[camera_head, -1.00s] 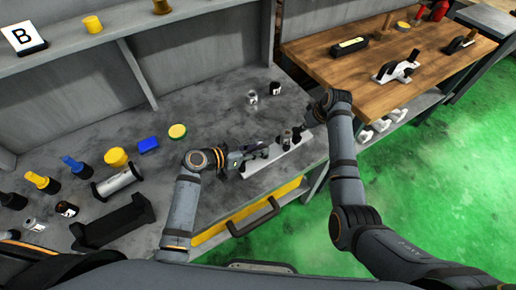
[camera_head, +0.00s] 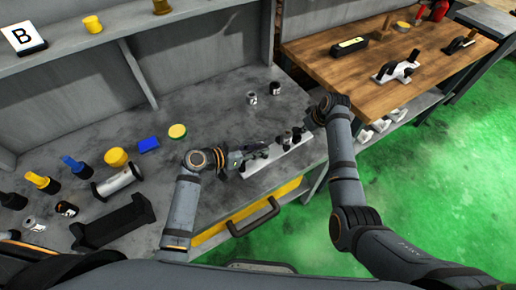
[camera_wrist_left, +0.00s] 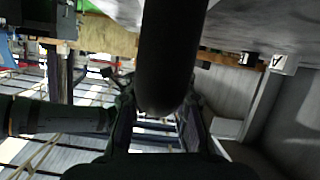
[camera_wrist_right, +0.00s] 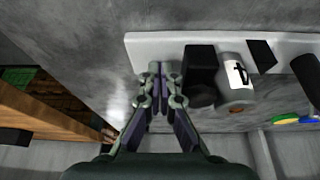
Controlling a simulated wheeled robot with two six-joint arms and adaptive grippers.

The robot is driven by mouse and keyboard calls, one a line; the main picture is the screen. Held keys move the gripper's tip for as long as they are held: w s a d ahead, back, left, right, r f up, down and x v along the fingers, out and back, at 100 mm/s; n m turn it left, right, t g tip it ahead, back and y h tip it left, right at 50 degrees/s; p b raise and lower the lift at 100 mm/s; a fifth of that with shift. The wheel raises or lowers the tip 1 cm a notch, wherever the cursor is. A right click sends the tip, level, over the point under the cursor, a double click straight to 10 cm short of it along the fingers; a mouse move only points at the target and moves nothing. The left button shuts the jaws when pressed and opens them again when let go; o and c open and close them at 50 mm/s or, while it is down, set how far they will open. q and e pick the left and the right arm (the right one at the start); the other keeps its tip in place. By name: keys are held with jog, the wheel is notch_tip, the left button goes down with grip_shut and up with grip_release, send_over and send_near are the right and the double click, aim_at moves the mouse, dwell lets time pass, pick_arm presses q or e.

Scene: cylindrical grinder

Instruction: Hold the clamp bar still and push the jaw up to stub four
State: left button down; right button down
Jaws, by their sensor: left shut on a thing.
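The white clamp bar (camera_head: 290,152) lies on the grey bench near its front edge. It also shows in the right wrist view (camera_wrist_right: 150,48). My left gripper (camera_head: 258,152) is shut on a black round post (camera_wrist_left: 170,50) at the bar's left end. A grey stub labelled 4 (camera_wrist_right: 236,80) stands at the bar. The black block (camera_wrist_right: 200,75), seemingly the jaw, is close beside it, with little or no visible gap. My right gripper (camera_wrist_right: 160,75) has its fingertips together beside the block's outer side; contact is unclear. In the head view its fingertips are largely hidden.
Two small cylinders (camera_head: 252,97) stand behind the bar. Several handled tools, a black cradle (camera_head: 112,220) and a blue block (camera_head: 148,144) occupy the bench's left. A wooden table (camera_head: 400,60) adjoins at right.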

pick_arm(q)
jog(key=shift+s+f, duration=0.1)
pick_arm(e)
jog(key=shift+f, duration=0.25)
jog(key=shift+r, duration=0.15)
jog(key=shift+r, duration=1.6)
jog(key=shift+s+a, duration=0.45)
jog(key=shift+a, duration=0.2)
notch_tip(320, 180, up, 7)
jog(key=shift+w+d, duration=0.25)
jog(key=shift+d, duration=0.15)
dwell(0.9)
pick_arm(q)
jog(key=c, duration=1)
grip_release()
jog(key=shift+c, duration=0.2)
